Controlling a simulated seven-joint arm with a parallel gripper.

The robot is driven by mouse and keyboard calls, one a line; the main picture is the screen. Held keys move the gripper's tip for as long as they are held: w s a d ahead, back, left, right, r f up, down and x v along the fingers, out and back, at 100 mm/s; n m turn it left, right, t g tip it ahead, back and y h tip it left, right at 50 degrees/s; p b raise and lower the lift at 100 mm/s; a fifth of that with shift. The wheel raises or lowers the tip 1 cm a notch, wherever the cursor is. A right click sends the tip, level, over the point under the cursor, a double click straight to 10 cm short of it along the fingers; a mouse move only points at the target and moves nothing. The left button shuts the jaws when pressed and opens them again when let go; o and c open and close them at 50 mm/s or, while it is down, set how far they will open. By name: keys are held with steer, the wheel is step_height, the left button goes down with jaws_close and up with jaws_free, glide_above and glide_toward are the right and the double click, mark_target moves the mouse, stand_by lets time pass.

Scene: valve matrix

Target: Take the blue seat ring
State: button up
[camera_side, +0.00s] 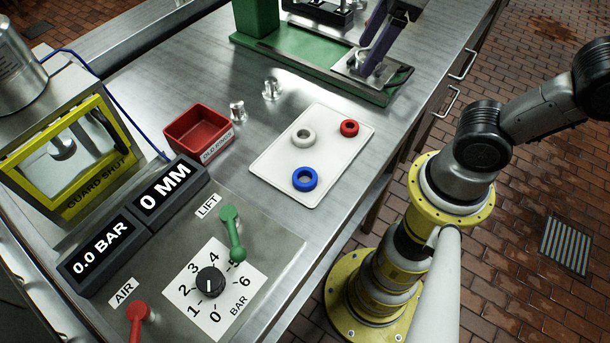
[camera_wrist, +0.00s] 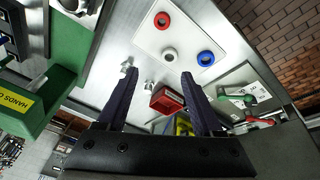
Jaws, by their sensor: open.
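The blue seat ring (camera_side: 306,188) lies flat on a white tray (camera_side: 268,173), near the tray's front edge in the side view. In the wrist view the blue ring (camera_wrist: 206,64) is at the upper right, beyond the right fingertip. My gripper (camera_side: 370,52) is at the top of the side view, over the green stand and well away from the ring. In the wrist view my gripper (camera_wrist: 158,78) is open, with nothing between its two dark fingers.
A white ring (camera_side: 303,145) and a red ring (camera_side: 349,128) share the tray. A red bin (camera_side: 198,130) and small metal fittings (camera_side: 271,90) stand left of it. A green stand (camera_side: 300,62) is behind. The control panel with the green LIFT lever (camera_side: 234,235) is in front.

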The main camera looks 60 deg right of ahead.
steer(key=w+a+f+n+g, duration=0.25)
steer(key=w+a+n, duration=0.2)
steer(key=a, duration=0.55)
steer(key=n+g, duration=0.1)
steer(key=n, duration=0.2)
glide_above(303, 172)
step_height(303, 172, down, 3)
steer(key=shift+h, duration=0.3)
steer(key=f, duration=0.5)
steer(key=a+f, duration=0.1)
steer(key=f, duration=0.2)
steer(key=shift+s, duration=0.35)
steer(key=shift+a+f, duration=0.1)
steer(key=shift+f, duration=2.45)
jaws_close()
